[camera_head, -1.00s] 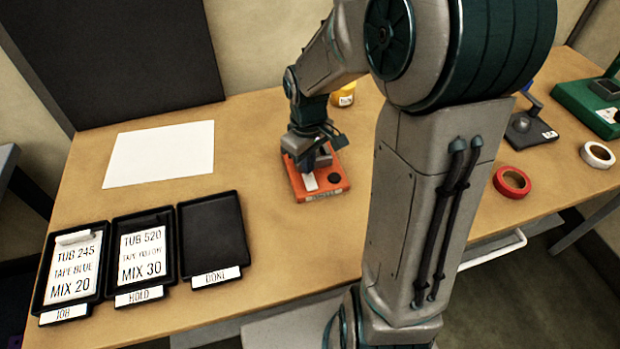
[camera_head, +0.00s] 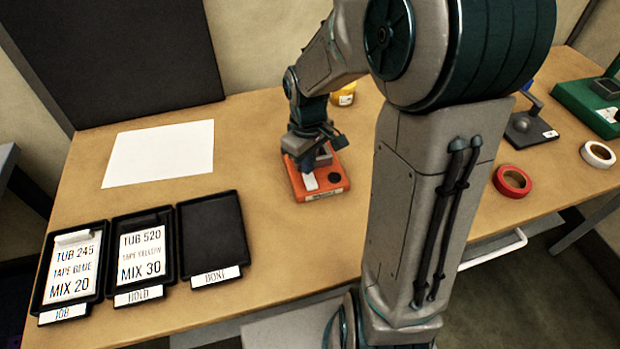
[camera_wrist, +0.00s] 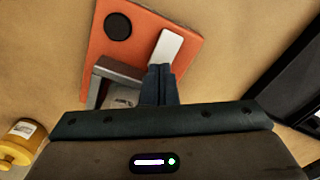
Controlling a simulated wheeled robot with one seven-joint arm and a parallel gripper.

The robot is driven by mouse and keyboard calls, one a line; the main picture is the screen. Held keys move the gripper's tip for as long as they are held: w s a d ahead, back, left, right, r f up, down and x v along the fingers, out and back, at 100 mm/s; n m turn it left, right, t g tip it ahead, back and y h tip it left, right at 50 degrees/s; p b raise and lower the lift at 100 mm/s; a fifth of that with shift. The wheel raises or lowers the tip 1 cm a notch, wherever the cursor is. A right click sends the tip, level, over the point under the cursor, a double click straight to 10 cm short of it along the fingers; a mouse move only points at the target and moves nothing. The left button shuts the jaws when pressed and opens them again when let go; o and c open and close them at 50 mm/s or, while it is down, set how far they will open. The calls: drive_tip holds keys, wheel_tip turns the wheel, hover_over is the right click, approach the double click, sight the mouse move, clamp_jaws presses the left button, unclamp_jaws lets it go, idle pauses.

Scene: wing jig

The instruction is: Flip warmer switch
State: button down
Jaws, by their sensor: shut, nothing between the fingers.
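The warmer is an orange box (camera_head: 331,185) on the table, with a dark round knob (camera_head: 334,178) and a white rocker-like plate (camera_head: 310,181) on top. In the wrist view the orange box (camera_wrist: 190,60) shows the white plate (camera_wrist: 167,48), the dark knob (camera_wrist: 118,26) and a grey bracket-like part (camera_wrist: 118,72). My gripper (camera_wrist: 160,72) is shut and empty, its fingertips at the near end of the white plate. I cannot tell whether they touch it. In the head view my gripper (camera_head: 308,165) is over the box, its fingertips partly hidden.
Black trays marked JOB (camera_head: 67,313), HOLD (camera_head: 140,296) and DONE (camera_head: 212,215) lie front left; JOB and HOLD hold cards. A white sheet (camera_head: 160,153) lies behind them. A yellow tub (camera_head: 343,97) stands behind the warmer; red tape (camera_head: 512,181) and white tape (camera_head: 598,154) lie right.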

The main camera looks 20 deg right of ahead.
drive_tip(key=shift+f+b, duration=0.6)
drive_tip(key=shift+f, duration=0.25)
idle(0.3)
wheel_tip(320, 180, up, 7)
drive_tip(key=p, duration=0.6)
drive_tip(key=shift+r, duration=0.1)
idle(0.5)
drive_tip(key=s+r+m+t, duration=0.3)
drive_tip(key=s+r+m, duration=0.3)
drive_tip(key=s, duration=0.8)
drive_tip(key=v, duration=0.3)
